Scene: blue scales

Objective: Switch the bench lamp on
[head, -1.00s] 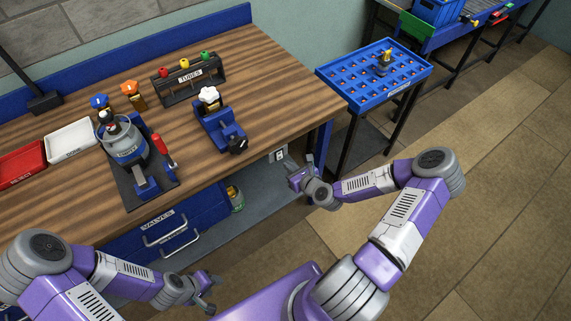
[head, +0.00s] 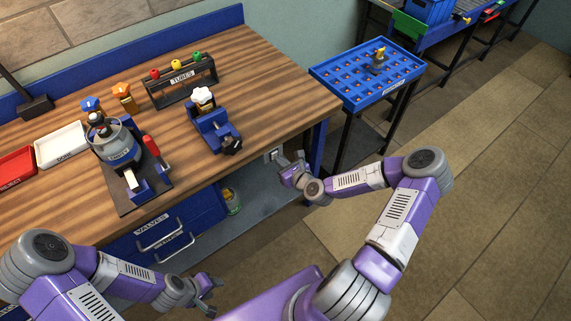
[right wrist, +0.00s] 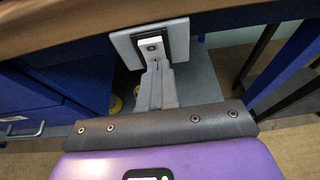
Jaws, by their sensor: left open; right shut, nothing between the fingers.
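A pale switch plate (head: 271,155) with a rocker is on the bench front, below the top at its right end. In the right wrist view the plate (right wrist: 124,45) and its white rocker (right wrist: 152,48) fill the upper middle. My right gripper (head: 284,164) is shut and empty, its fingertips (right wrist: 157,66) at the rocker's lower end; I cannot tell whether they touch. The lamp's black base and post (head: 36,104) stand at the back left of the bench; its head is out of view. The bench is warmly lit. My left gripper (head: 214,284) is open and empty, low before the drawers.
A blue tray stand (head: 367,75) is right of the bench. Floor at right is clear.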

